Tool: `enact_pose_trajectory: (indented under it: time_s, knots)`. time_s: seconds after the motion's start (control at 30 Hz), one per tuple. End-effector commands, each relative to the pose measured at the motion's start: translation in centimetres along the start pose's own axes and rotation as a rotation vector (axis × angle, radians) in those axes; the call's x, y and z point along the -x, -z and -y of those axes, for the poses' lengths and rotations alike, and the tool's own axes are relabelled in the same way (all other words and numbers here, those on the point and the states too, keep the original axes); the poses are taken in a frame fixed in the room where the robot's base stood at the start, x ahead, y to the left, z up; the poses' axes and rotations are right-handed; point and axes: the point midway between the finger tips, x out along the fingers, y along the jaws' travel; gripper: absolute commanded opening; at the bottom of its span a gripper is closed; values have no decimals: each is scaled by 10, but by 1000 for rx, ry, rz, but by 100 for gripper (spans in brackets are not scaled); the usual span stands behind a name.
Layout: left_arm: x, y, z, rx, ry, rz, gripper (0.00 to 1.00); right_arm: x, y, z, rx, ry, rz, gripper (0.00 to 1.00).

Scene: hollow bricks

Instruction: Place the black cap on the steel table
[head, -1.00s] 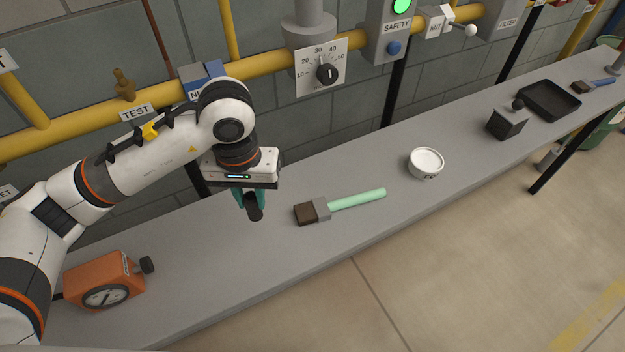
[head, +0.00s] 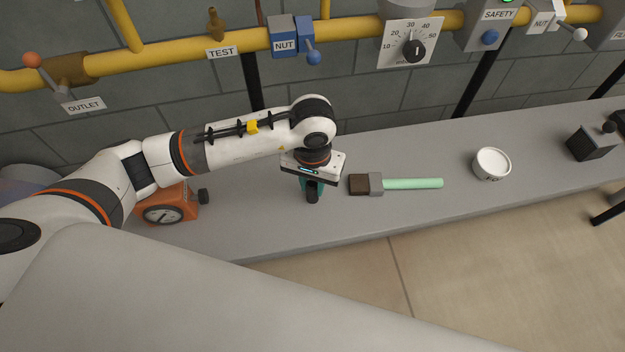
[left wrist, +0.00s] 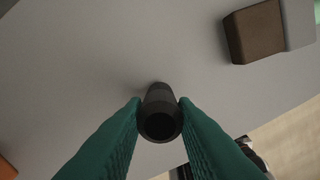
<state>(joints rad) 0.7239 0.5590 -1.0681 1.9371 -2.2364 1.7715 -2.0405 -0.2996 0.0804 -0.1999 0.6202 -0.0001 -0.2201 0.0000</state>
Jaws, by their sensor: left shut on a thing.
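The black cap (left wrist: 160,122) is a dark hollow cylinder, held between the green fingers of my left gripper (left wrist: 160,110) in the left wrist view. In the head view the cap (head: 312,195) sticks out below the gripper (head: 311,187), over the steel table (head: 270,235). The cap's open end faces the wrist camera. I cannot tell whether its far end touches the table. My right gripper is not in view.
A brush (head: 400,184) with a mint handle lies just right of the gripper. An orange gauge box (head: 172,205) stands to the left. A white bowl (head: 491,164) and a dark block (head: 590,143) stand farther right. Yellow pipes (head: 350,33) run along the wall behind.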

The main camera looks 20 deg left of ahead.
Motion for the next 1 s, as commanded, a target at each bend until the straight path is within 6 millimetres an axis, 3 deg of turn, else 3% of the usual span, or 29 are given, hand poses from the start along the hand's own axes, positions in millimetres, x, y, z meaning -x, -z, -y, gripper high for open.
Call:
enact_pose_trajectory:
  time_s: [0.2, 0.23, 0.33, 0.77, 1.0]
  knots:
    - [-4, 0, 0, 0, 0, 1, 3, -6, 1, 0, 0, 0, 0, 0]
    - [-3, 0, 0, 1, 0, 1, 30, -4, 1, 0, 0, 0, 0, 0]
    - [-2, 0, 0, 1, 0, 0, 46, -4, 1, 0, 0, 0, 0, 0]
    - [6, -1, 0, 0, 1, 3, 47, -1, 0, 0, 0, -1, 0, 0]
    - [54, -2, 0, -2, 0, 8, 47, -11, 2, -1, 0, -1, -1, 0]
